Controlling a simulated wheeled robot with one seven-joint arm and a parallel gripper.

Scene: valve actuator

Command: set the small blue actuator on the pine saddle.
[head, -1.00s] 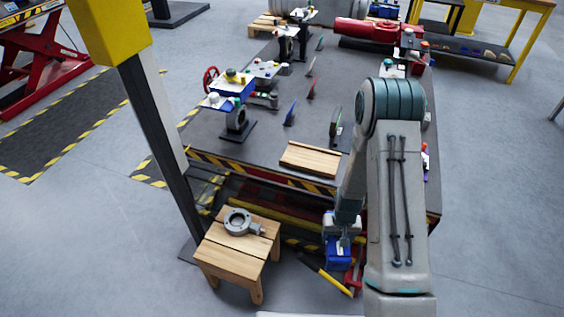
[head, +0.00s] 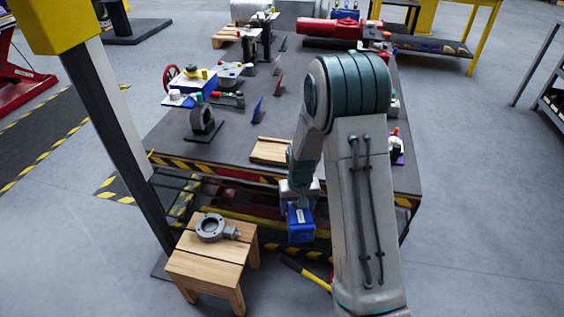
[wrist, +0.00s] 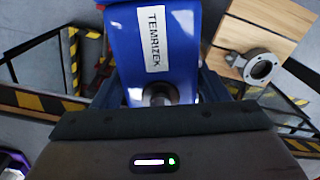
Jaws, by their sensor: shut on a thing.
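The small blue actuator (head: 300,226) hangs in front of the workbench's near edge, below its top.
A wooden stool (head: 205,262) with a grey valve body (head: 212,228) stands left of the actuator. The workbench (head: 230,155) has a striped front edge and carries a dark ring on a stand (head: 202,120) and thin upright plates. A dark post rises at left.

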